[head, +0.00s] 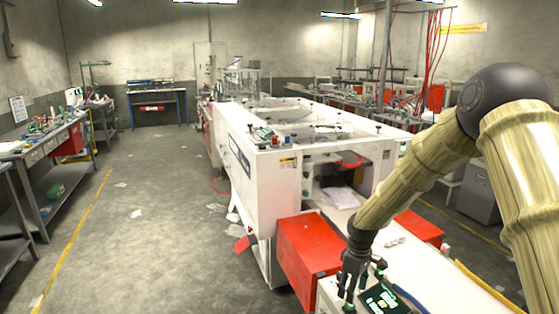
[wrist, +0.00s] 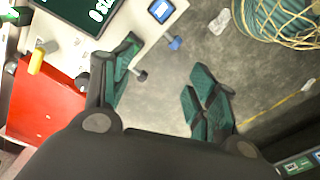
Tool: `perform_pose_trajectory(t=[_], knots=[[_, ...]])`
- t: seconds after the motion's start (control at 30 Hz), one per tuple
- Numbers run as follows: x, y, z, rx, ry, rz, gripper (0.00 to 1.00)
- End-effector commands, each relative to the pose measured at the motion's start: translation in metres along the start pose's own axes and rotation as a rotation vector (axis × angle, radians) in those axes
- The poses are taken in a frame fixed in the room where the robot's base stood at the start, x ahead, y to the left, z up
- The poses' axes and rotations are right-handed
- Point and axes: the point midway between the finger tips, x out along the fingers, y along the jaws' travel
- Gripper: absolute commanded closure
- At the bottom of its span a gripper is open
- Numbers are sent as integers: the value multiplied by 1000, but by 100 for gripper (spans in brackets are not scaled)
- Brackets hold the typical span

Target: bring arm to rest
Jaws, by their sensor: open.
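My gripper (head: 350,290) is at the lower right of the head view, pointing down beside the near end of the white machine (head: 262,170). In the wrist view my gripper (wrist: 160,92) has its two green-padded fingers spread wide apart. Nothing is between them but the grey floor farther below. My arm (head: 425,175) is bent, with its elbow high at the right and the forearm sloping down to the left. A dark display panel (head: 385,298) with green digits sits just right of the gripper, and it also shows at the top left of the wrist view (wrist: 80,12).
A red box (head: 308,248) on the machine stands close left of my gripper. Workbenches (head: 45,140) line the left wall. The floor (head: 150,225) between them and the machine is mostly open, with paper scraps. A netted teal bundle (wrist: 280,18) shows in the wrist view.

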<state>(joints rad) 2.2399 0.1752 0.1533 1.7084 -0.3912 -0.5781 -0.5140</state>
Motion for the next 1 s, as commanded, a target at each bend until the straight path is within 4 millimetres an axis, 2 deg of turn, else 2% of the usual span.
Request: perform_pose_trajectory(t=[0.03,0.27,0.47,0.67,0.8,1.0], knots=[[11,-5,6,11,-2,-8,42],[53,-33,22,71,15,-32,42],[108,-74,46,151,28,-64,42],[180,-143,99,308,39,-98,42],[219,-194,148,437,36,-105,42],[253,-266,230,633,17,-80,42]])
